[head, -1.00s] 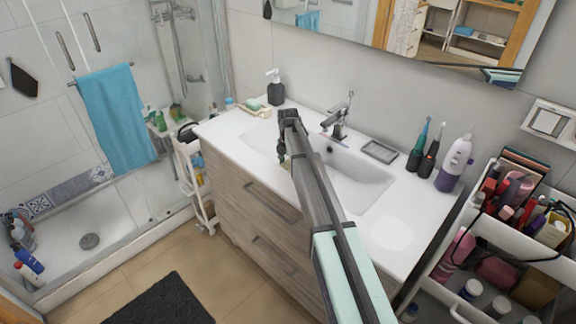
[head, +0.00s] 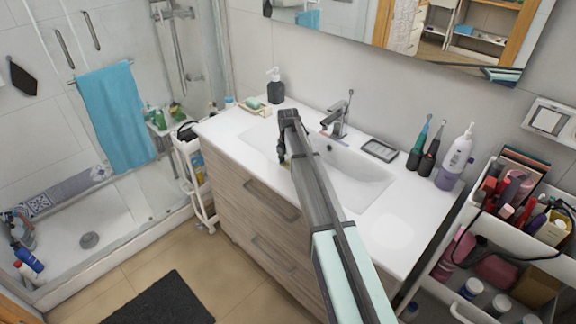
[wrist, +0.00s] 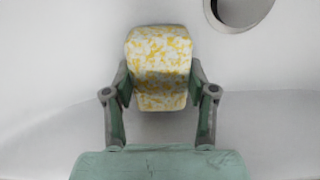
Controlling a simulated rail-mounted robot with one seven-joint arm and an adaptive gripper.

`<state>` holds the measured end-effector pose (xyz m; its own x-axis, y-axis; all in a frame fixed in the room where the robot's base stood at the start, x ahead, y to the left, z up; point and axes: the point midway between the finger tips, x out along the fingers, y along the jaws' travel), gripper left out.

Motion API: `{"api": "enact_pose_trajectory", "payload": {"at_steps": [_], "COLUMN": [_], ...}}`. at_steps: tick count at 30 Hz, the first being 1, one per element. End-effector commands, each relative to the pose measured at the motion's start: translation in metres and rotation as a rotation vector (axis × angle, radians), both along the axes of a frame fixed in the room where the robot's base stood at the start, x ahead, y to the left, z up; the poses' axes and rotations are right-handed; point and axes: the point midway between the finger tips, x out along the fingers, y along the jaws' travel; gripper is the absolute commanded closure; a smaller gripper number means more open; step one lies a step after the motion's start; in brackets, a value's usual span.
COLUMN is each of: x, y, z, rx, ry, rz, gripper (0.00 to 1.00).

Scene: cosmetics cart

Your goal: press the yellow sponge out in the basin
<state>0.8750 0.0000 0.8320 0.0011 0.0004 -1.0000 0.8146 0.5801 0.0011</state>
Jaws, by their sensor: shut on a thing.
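The yellow sponge (wrist: 158,60), mottled yellow and white, is between the two fingers of my gripper (wrist: 160,88) in the wrist view. The fingers are shut on its sides, and its middle looks creased. Pale basin surface lies behind and around it. In the head view my gripper (head: 282,155) points down over the left part of the white basin (head: 362,182). My arm hides much of the basin and nearly all of the sponge there. I cannot tell whether the sponge touches the basin floor.
A round drain (wrist: 240,8) is at the top right of the wrist view. The faucet (head: 338,120) stands behind the basin. A soap dispenser (head: 275,88) stands at the back left, with a soap dish (head: 380,150) and upright bottles (head: 455,158) on the right. The front right counter is clear.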

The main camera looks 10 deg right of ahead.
Motion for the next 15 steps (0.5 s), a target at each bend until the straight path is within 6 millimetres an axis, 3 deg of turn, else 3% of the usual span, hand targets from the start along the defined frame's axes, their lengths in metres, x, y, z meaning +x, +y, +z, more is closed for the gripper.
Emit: {"api": "enact_pose_trajectory", "payload": {"at_steps": [15], "x": [0.0], "y": [0.0], "z": [-0.0075], "rx": [0.0], "ry": [0.0], "rz": [0.0], "gripper": [0.71]}}
